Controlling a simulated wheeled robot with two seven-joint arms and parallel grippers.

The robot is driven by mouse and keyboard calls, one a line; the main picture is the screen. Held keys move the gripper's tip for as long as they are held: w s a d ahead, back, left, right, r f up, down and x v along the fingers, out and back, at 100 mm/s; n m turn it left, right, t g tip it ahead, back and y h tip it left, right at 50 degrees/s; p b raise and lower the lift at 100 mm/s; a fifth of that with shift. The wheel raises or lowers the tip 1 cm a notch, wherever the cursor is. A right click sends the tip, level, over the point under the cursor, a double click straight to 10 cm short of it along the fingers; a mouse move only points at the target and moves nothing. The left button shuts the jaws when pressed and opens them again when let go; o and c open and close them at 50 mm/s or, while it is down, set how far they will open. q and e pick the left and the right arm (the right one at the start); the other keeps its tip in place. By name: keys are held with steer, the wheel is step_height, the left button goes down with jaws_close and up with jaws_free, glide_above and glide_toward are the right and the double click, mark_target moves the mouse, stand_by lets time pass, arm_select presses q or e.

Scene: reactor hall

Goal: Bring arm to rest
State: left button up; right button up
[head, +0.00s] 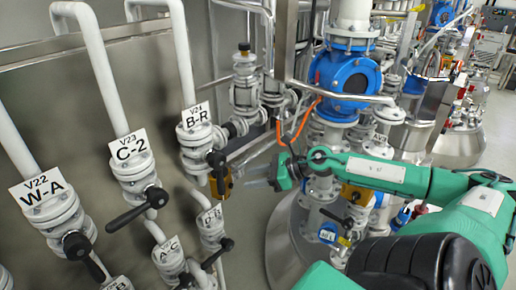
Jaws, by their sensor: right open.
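My right arm reaches in from the lower right, green with a black joint cover. Its gripper (258,176) points left in mid-picture. The fingers are thin and pale, look apart, and have nothing visible between them. The gripper is just right of a valve with a brass-coloured body (222,183) and black handle below the label B-R (196,117). I cannot tell whether they touch. My left gripper is not in view.
Valves labelled W-A (42,191) and C-2 (129,148) with black levers stand along the steel wall panel at left. A blue-bodied valve (346,85) on a steel vessel (292,240) stands behind my arm. Grey floor (245,235) shows between.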

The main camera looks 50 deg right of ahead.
steer(key=shift+s+d+r, duration=0.1)
steer(key=shift+s+d, duration=0.1)
steer(key=shift+s, duration=0.05)
stand_by(0.5)
